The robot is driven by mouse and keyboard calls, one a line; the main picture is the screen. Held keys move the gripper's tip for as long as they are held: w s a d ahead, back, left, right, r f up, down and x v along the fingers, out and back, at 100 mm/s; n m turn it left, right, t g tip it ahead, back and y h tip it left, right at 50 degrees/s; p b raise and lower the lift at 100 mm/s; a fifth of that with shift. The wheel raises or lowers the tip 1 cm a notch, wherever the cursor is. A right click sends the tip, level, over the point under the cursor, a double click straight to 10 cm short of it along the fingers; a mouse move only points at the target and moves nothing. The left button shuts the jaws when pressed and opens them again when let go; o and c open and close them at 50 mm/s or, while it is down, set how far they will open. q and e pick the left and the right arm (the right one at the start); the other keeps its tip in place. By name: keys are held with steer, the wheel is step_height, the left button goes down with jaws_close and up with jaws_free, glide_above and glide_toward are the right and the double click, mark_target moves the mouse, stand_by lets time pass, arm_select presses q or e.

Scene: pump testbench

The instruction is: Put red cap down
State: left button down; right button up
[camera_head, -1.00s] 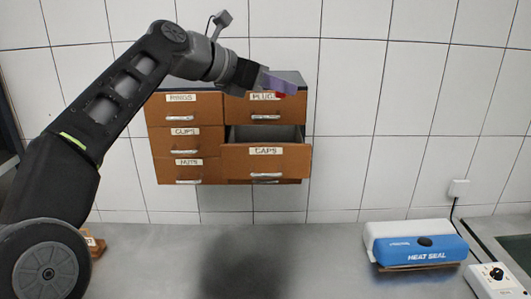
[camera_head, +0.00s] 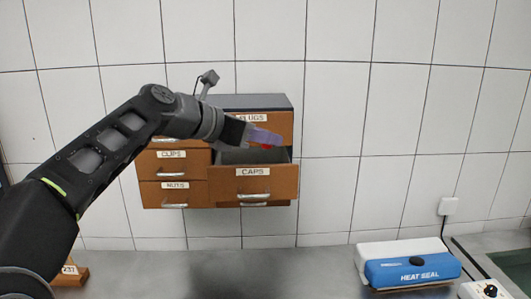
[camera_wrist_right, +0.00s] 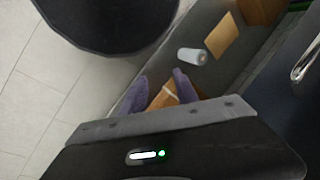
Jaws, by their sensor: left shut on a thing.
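My left gripper (camera_head: 264,137), with purple fingers, is shut on the red cap (camera_head: 266,147). Only a small red part of the cap shows beneath the fingertips. They appear just above the open CAPS drawer (camera_head: 253,184) in the head view; whether they are over its inside or in front of it is hard to tell. The drawer's contents are hidden. My right gripper (camera_wrist_right: 162,84) shows only in the right wrist view, its two purple fingers apart with nothing seen held between them.
The wall cabinet has other closed drawers, such as CLIPS (camera_head: 172,163) and NUTS (camera_head: 174,194). A blue and white heat sealer (camera_head: 412,272) stands on the grey counter at right. The right wrist view shows a white cylinder (camera_wrist_right: 192,56) and a brown board (camera_wrist_right: 222,42).

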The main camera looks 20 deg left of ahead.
arm_select(q)
steer(key=shift+f+b, duration=0.3)
steer(key=shift+f, duration=1.35)
steer(key=shift+f, duration=0.1)
steer(key=shift+f+b, duration=0.3)
steer(key=shift+f, duration=0.25)
steer(key=c, duration=1.3)
jaws_free()
steer(key=shift+s+f, duration=0.1)
steer(key=shift+f, duration=0.05)
steer(key=shift+o, duration=0.2)
steer(key=shift+r+p, duration=0.3)
steer(key=shift+r, duration=0.4)
steer(key=b+v, duration=0.2)
steer(key=v, duration=1)
